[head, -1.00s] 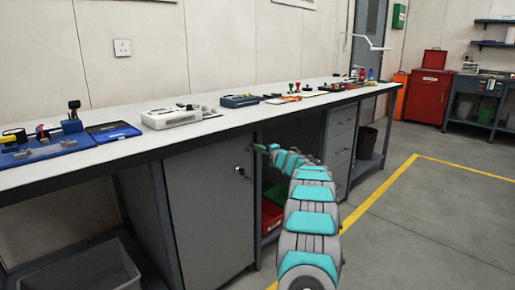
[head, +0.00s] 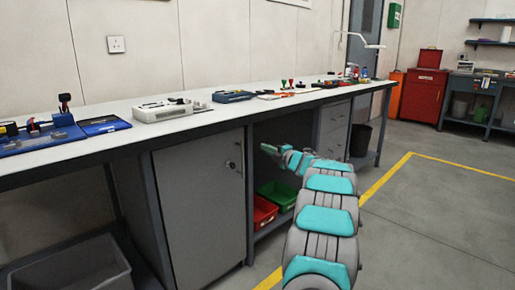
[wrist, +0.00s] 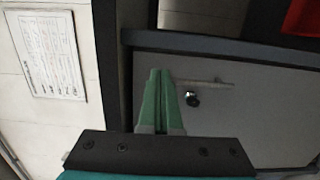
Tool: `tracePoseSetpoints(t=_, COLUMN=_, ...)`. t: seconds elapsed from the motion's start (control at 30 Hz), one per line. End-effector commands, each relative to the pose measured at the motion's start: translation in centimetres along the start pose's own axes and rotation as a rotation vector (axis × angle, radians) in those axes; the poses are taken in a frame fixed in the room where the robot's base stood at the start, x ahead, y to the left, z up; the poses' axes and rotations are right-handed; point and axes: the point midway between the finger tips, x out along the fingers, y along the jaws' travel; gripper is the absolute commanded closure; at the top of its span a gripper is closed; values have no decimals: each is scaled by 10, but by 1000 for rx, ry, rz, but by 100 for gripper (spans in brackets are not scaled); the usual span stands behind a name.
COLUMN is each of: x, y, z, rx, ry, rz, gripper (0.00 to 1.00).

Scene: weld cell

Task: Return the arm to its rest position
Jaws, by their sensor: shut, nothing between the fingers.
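My gripper (head: 268,149) is at the far end of my grey and teal arm in the head view, in front of the open bay under the workbench (head: 215,122). In the wrist view my gripper (wrist: 159,75) shows two green fingers side by side, closed together with nothing between them. Behind the fingers in that view is a grey cabinet door (wrist: 240,110) with a lock and a bar handle. The fingers look apart from the door, but the gap is hard to judge.
The bench top carries a blue tray of tools (head: 40,140), a white device (head: 170,110) and several small items. Under it are a red bin (head: 264,212), a green bin (head: 280,194) and a grey tub (head: 75,268). Open floor (head: 440,220) lies to the right.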

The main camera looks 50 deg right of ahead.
Motion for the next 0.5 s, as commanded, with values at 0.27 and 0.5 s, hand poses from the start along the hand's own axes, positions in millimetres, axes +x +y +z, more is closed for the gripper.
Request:
tracePoseSetpoints(t=0.27, x=-28, y=0, z=3, rx=0, ry=-1, rz=-1, gripper=100)
tracePoseSetpoints(t=0.5, x=-30, y=0, z=3, rx=0, ry=0, rz=-1, gripper=100)
